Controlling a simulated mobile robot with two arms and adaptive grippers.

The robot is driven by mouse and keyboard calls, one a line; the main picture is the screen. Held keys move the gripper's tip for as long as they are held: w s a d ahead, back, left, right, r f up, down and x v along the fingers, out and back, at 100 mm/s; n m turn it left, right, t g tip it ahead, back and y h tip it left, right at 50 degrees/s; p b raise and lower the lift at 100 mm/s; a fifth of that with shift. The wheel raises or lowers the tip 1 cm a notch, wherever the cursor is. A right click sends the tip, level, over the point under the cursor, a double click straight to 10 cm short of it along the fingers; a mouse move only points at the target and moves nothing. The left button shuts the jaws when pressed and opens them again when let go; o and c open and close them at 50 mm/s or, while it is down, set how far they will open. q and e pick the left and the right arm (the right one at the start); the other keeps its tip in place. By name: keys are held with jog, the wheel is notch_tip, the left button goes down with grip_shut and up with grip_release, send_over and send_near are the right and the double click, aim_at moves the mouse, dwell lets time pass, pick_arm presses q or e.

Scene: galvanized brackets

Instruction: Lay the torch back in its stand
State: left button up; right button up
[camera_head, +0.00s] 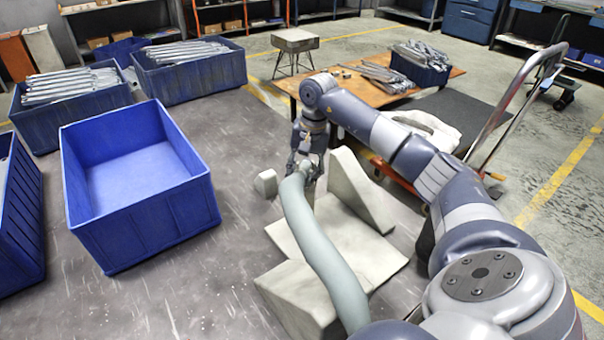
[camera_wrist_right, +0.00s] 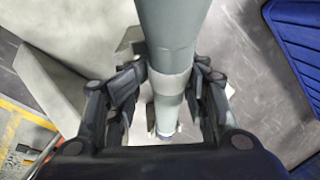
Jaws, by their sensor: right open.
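The torch (camera_head: 318,240) is a long, slightly curved grey-green tube. In the head view it runs from my right gripper (camera_head: 306,172) toward the front, above the pale stand (camera_head: 345,235). The stand has a flat plate and raised wedge-shaped blocks. The right wrist view shows the torch (camera_wrist_right: 172,45) with a paler band, passing between the fingers of my right gripper (camera_wrist_right: 170,100). These fingers are open, one on each side of the torch. I cannot tell whether the torch rests fully in the stand. My left gripper is out of view.
An empty blue bin (camera_head: 140,190) stands left of the stand. Blue crates of metal brackets (camera_head: 70,95) (camera_head: 190,70) stand behind it. A wooden-topped cart (camera_head: 365,85) and a trolley handle (camera_head: 515,100) are at the back right. Grey table surface is bare between bin and stand.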

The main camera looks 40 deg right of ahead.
jog(key=shift+s+d+r, duration=0.1)
jog(key=shift+d+r, duration=0.15)
jog(key=shift+r, duration=0.2)
notch_tip(320, 180, up, 11)
jog(key=s, duration=0.1)
jog(key=shift+d, duration=0.3)
